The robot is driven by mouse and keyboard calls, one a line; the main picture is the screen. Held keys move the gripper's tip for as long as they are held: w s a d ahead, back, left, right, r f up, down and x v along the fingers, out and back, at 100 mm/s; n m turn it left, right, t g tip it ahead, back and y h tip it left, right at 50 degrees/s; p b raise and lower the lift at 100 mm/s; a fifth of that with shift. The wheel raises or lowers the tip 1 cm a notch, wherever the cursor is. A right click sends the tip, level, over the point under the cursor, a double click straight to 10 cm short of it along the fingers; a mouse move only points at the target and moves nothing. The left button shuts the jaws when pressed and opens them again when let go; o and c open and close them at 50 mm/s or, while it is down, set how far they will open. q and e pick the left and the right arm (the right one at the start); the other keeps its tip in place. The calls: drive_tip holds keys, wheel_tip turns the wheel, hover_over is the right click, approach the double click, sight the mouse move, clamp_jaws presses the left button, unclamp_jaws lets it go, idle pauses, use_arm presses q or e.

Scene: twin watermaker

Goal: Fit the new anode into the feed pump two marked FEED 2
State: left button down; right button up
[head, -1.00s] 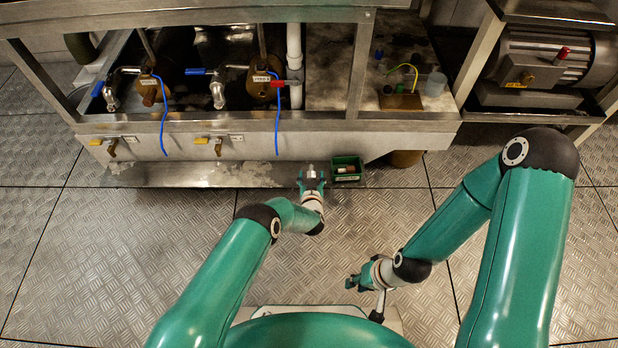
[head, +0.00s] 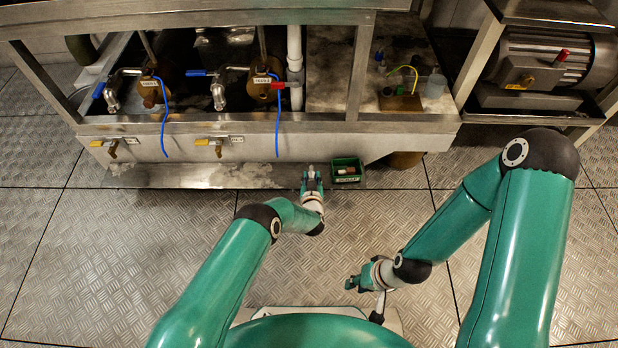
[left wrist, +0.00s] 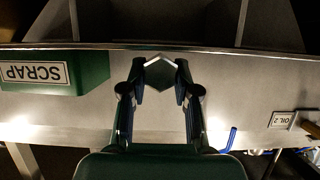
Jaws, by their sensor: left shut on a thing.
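Two bronze pumps sit behind the frame of the bench. The right one (head: 261,91) carries a white tag (head: 261,80) that looks like FEED 2, though it is small and blurred. My left gripper (head: 311,174) is low in front of the bench, below and right of that pump and left of the green scrap box. In the left wrist view its two fingers are shut on a grey hexagonal piece (left wrist: 160,63). I cannot tell whether this is the new anode. My right gripper (head: 354,283) hangs low over the floor, away from the bench; its fingers are too small to read.
The green box marked SCRAP (head: 347,177) holds small pieces. The left pump (head: 150,92) has a similar tag. Blue hoses, taps and a white pipe (head: 294,55) crowd the bay. Small parts and a clear cup (head: 435,85) stand on the right shelf. The floor in front is free.

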sight(312, 176)
use_arm(q)
wheel_tip(312, 176, up, 20)
drive_tip(key=p, duration=0.7)
drive_tip(key=shift+f+p, duration=0.2)
drive_tip(key=shift+p, duration=0.2)
drive_tip(key=a+r+p, duration=0.2)
drive_tip(key=a+r, duration=0.2)
drive_tip(key=a, duration=1.1)
drive_tip(key=shift+w+f+b, duration=0.1)
drive_tip(key=shift+w+b, duration=2.1)
drive_tip(key=shift+w, duration=0.65)
